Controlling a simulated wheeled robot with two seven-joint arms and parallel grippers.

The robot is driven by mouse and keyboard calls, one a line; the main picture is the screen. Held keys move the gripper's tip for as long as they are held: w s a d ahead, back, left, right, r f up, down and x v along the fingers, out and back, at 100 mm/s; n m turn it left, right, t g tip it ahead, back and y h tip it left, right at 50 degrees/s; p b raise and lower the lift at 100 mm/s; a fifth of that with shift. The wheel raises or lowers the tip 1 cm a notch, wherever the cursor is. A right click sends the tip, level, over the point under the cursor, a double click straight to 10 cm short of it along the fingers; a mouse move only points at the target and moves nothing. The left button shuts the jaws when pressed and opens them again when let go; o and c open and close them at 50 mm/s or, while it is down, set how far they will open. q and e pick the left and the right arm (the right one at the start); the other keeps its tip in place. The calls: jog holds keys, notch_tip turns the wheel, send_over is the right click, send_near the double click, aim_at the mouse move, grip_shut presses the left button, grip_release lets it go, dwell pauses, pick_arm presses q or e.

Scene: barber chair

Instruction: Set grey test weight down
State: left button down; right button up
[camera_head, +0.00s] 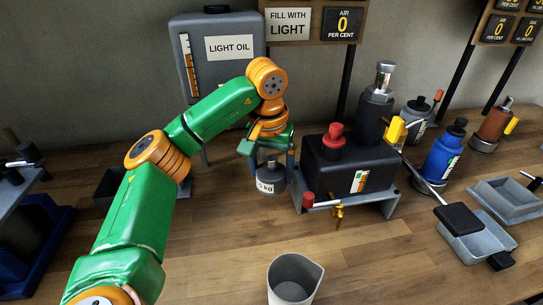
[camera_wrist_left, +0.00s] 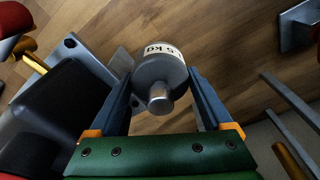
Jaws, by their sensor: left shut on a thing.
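The grey test weight (camera_head: 271,174) is a short dark grey cylinder with a white label ending in "kg". It also shows in the left wrist view (camera_wrist_left: 157,71), with its small knob towards the camera. My left gripper (camera_head: 274,182) is shut on it, with one blue-grey finger on each side. The weight is upright over the wooden bench (camera_head: 215,240), left of the black pump unit. I cannot tell whether its base touches the wood. My right gripper is out of view.
The black pump unit (camera_head: 345,170) with a red cap stands close to the right of the weight. A light oil tank (camera_head: 225,75) is behind. A grey beaker (camera_head: 294,280) stands in front. A blue bottle (camera_head: 444,155) and trays are at right. Bare wood lies front left.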

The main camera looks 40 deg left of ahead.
pick_arm(q)
notch_tip(320, 180, down, 2)
jog(key=shift+w+f, duration=0.15)
notch_tip(320, 180, down, 4)
jog(key=shift+f, duration=0.15)
jog(key=shift+c, duration=0.7)
grip_release()
jog(key=shift+o, duration=0.7)
jog(key=shift+s+d, duration=0.1)
jog(key=shift+s, duration=0.1)
